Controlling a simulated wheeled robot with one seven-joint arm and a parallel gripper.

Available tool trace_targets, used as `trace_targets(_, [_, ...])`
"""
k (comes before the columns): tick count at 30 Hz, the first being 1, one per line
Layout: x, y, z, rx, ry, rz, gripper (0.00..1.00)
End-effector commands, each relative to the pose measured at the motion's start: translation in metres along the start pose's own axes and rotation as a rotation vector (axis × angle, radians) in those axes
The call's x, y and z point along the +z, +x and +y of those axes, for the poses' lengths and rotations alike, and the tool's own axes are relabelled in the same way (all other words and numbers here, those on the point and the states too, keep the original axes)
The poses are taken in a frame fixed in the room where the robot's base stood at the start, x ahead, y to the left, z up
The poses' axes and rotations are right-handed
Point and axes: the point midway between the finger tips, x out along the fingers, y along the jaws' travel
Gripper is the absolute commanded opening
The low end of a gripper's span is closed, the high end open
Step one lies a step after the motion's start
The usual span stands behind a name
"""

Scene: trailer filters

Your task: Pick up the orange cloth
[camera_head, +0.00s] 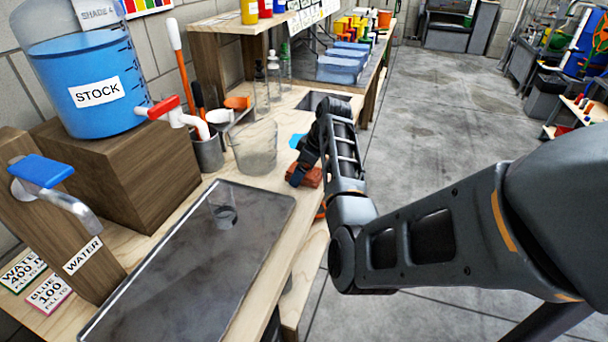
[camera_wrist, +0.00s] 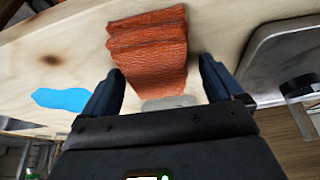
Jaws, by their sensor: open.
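The orange cloth (camera_wrist: 150,48) lies folded on the wooden counter in the wrist view, with a textured, creased surface. In the head view only part of the cloth (camera_head: 312,177) shows, beside my gripper, which hides some of it. My gripper (camera_wrist: 158,85) is open, with its two dark fingers apart on either side of the cloth's near end. I cannot tell whether the fingers touch the cloth.
A blue spill-like patch (camera_wrist: 62,98) lies on the counter left of the cloth in the wrist view. A grey metal tray (camera_head: 190,275), a clear beaker (camera_head: 255,148) and a blue stock tank (camera_head: 85,85) stand nearby. The floor (camera_head: 440,140) is open to the right.

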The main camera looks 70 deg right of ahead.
Motion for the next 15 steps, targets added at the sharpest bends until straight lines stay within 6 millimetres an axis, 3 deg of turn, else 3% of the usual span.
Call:
trace_targets(11, [0.0009,0.0015,-0.0001,-0.001,0.0,0.0,0.93])
trace_targets(15, [0.0009,0.0014,-0.0001,-0.001,0.0,0.0,0.79])
